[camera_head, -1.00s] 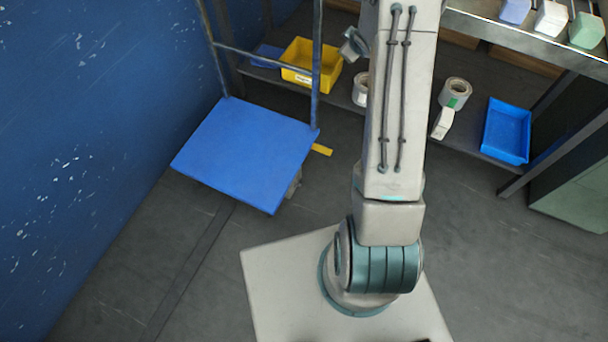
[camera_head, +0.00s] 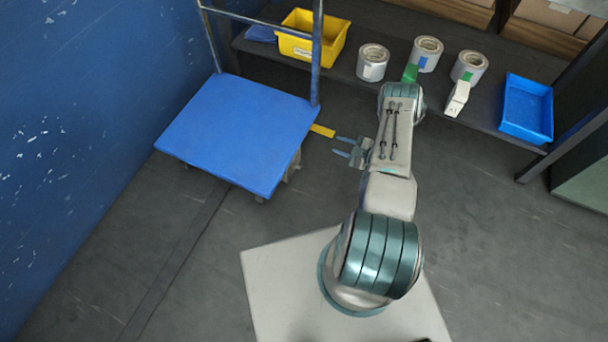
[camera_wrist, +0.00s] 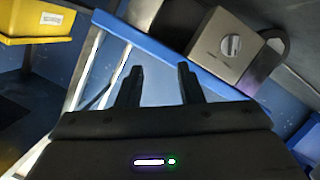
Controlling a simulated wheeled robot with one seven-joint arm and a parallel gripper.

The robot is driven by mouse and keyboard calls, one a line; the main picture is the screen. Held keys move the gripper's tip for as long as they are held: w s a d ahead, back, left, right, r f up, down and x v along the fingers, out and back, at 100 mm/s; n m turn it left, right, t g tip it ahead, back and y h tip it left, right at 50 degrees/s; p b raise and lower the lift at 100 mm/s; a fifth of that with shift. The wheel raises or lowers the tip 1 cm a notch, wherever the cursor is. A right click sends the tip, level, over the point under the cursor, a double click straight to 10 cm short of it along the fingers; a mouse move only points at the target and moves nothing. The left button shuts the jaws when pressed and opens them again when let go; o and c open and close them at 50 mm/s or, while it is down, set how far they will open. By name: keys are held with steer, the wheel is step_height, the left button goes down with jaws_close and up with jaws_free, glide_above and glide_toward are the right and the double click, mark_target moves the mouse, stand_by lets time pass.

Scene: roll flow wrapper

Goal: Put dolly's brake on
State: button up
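The dolly (camera_head: 238,135) has a flat blue deck and a grey-blue upright handle at its back. It stands beside the blue wall at the left in the head view. A yellow pedal-like tab (camera_head: 322,130), which looks like the brake, sticks out at its right rear corner. My gripper (camera_head: 339,147) is low, just right of and slightly nearer than the tab, apart from it in the picture, fingers pointing left. Its two fingers also show spread and empty in the wrist view (camera_wrist: 159,80). There a blue bar-like edge (camera_wrist: 160,52) lies beyond them; I cannot clearly identify the tab.
A low dark shelf (camera_head: 395,92) runs along the back with a yellow bin (camera_head: 312,40), several tape rolls and a blue tray (camera_head: 526,108). A grey box with a round knob (camera_wrist: 232,46) shows in the wrist view. Floor right of my arm is clear.

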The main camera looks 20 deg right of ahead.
mark_target(300, 168)
steer(key=s+a+f+y+b, duration=0.3)
steer(key=s+a+f+y, duration=0.1)
steer(key=s+f, duration=0.55)
steer(key=b+x, duration=0.1)
steer(key=x, duration=0.3)
steer(key=b+x, duration=0.1)
steer(key=x, duration=0.4)
steer(key=r+x, duration=0.1)
steer(key=x, duration=0.3)
steer(key=shift+w+a+b, duration=0.15)
steer(key=shift+a+b, duration=0.2)
steer(key=shift+b, duration=0.05)
jaws_close()
